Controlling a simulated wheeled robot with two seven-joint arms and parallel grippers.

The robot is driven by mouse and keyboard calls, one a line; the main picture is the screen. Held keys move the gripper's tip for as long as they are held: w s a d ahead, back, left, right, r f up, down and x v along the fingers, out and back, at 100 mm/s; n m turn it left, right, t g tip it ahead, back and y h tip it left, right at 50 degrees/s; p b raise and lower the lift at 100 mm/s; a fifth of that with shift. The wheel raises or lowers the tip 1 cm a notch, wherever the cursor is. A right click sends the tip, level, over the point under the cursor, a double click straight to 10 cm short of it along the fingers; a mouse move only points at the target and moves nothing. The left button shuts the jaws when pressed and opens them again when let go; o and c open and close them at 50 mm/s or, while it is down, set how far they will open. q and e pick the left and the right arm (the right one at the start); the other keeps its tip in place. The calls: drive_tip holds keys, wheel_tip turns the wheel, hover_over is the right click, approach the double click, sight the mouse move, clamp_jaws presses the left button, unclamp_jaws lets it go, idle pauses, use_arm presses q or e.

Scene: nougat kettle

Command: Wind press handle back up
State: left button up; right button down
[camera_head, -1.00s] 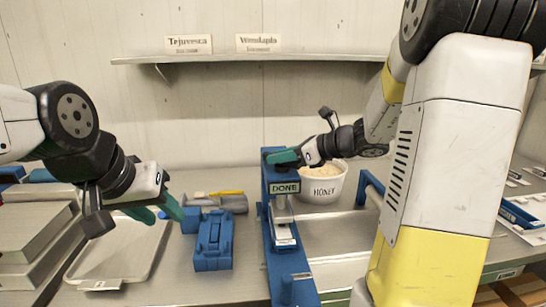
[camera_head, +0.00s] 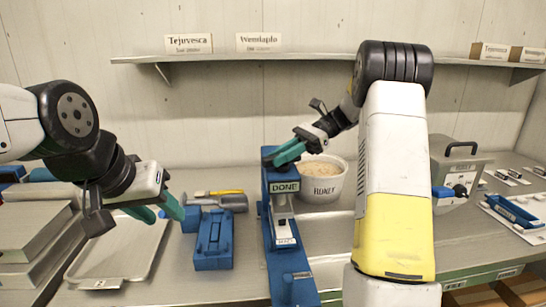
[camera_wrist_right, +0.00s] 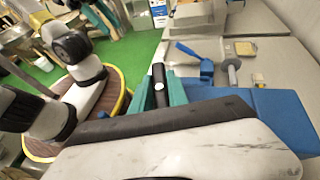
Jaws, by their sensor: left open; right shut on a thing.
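The blue press (camera_head: 268,212) stands upright at the middle of the bench, with a "DONE" sign near its top. Its metal ram (camera_head: 283,207) is below the sign, above a pale labelled piece (camera_head: 286,242). My right gripper (camera_head: 282,155) is at the top of the press, its green fingers tilted down to the left. In the right wrist view its fingers are shut around the black press handle (camera_wrist_right: 159,82). In the head view the fingers mostly hide the handle. My left gripper (camera_head: 160,212) is open and empty, above the tray's right edge.
A white honey tub (camera_head: 322,186) stands just right of the press. A blue block fixture (camera_head: 212,242) and a grey tool (camera_head: 222,202) lie to its left. A metal tray (camera_head: 105,262) is further left.

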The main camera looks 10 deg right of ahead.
drive_tip(key=shift+d+n+g+h, duration=0.1)
drive_tip(key=shift+n+g+h, duration=1.1)
drive_tip(key=shift+n+g, duration=1.1)
drive_tip(key=shift+s+n+h, duration=0.1)
drive_tip(key=shift+n+h, duration=0.2)
drive_tip(key=c, duration=1.3)
unclamp_jaws()
drive_tip(key=shift+r, duration=0.15)
drive_tip(key=shift+r, duration=1.7)
drive_tip(key=s+a, duration=0.1)
drive_tip(key=s, duration=0.4)
drive_tip(key=s+a+r, duration=0.1)
drive_tip(key=s, duration=0.4)
drive_tip(key=s+a, duration=0.1)
drive_tip(key=s, duration=0.4)
drive_tip(key=shift+s+a+r, duration=0.1)
drive_tip(key=shift+s+r, duration=0.05)
drive_tip(key=shift+s, duration=0.2)
